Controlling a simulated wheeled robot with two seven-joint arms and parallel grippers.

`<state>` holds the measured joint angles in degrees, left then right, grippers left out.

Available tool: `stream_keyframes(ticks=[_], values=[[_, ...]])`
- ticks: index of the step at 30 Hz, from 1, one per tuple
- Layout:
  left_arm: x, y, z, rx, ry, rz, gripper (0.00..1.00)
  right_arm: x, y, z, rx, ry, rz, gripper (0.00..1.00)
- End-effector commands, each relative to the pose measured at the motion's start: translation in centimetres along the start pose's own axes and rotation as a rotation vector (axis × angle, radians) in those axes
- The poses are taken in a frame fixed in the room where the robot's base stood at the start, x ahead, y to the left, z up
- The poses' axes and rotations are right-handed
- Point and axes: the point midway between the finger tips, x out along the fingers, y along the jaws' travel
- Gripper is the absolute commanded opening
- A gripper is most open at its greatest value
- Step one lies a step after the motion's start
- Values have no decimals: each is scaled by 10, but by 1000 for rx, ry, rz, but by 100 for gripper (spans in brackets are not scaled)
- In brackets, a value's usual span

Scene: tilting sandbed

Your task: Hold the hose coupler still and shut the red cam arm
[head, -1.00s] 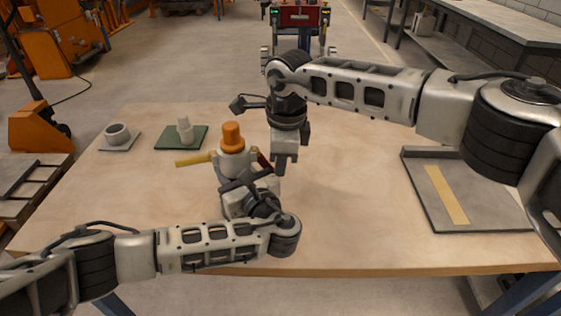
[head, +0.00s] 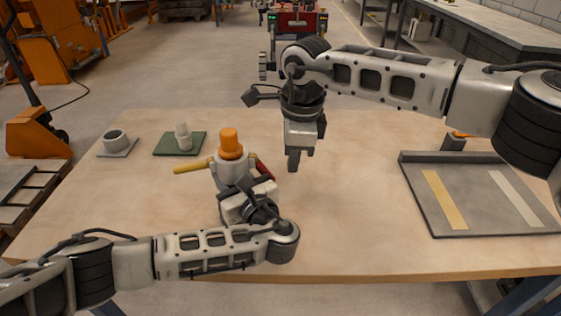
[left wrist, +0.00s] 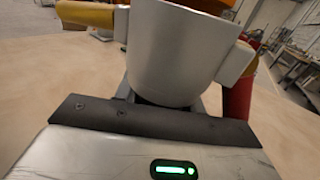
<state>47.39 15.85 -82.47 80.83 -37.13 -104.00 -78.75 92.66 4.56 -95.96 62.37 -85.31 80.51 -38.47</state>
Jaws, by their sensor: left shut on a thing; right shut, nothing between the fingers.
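The hose coupler (head: 233,176) is a pale grey body with an orange top (head: 231,144), upright near the table's middle. It fills the left wrist view (left wrist: 180,55). My left gripper (head: 238,196) is shut on its lower body from the near side; its fingers are mostly hidden. The red cam arm (head: 264,170) slants down beside the body's right side; in the left wrist view (left wrist: 238,92) it hangs down close by. A yellow cam arm (head: 192,166) sticks out to the left. My right gripper (head: 294,158) is shut and empty, right of the red arm and apart from it.
A grey ring on a plate (head: 116,141) and a white fitting on a green plate (head: 183,138) stand at the back left. A grey tray (head: 470,205) with yellow and white strips lies at the right. The table between coupler and tray is clear.

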Motion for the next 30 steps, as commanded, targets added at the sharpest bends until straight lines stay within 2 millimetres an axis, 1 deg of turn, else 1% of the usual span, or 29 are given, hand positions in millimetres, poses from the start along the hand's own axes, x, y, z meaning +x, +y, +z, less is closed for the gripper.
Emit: stream_keyframes(ticks=[1, 3, 9, 13, 17, 20, 23, 26, 27, 29, 30], values=[[0, 0, 2, -3, -3, 0, 4, -8, 1, -11, 3, -1, -2, 0], [0, 0, 2, -3, -3, 0, 4, -26, 0, -14, 2, -1, -5, 0], [0, 0, 2, -3, -3, 0, 4, -67, 1, -29, 2, 0, -4, 0], [0, 0, 2, -3, -3, 0, 4, -85, 1, -36, 1, 0, -1, 0], [0, 0, 2, -3, -3, 0, 4, -95, 2, -39, -1, -2, 0, 0], [0, 0, 2, -3, -3, 0, 4, -91, 2, -39, -35, -28, 0, 0], [0, 0, 1, -3, -3, 0, 4, -73, 4, -34, -141, -111, -14, 0], [0, 0, 1, -3, -3, 0, 4, -48, 6, -26, -316, -249, -73, 0], [0, 0, 2, -3, -3, 0, 4, -39, 7, -23, -394, -311, -116, 0], [0, 0, 2, -3, -3, 0, 4, -27, 7, -21, -512, -398, -204, 0], [0, 0, 2, -3, -3, 0, 4, -22, 8, -20, -587, -445, -277, 0]])
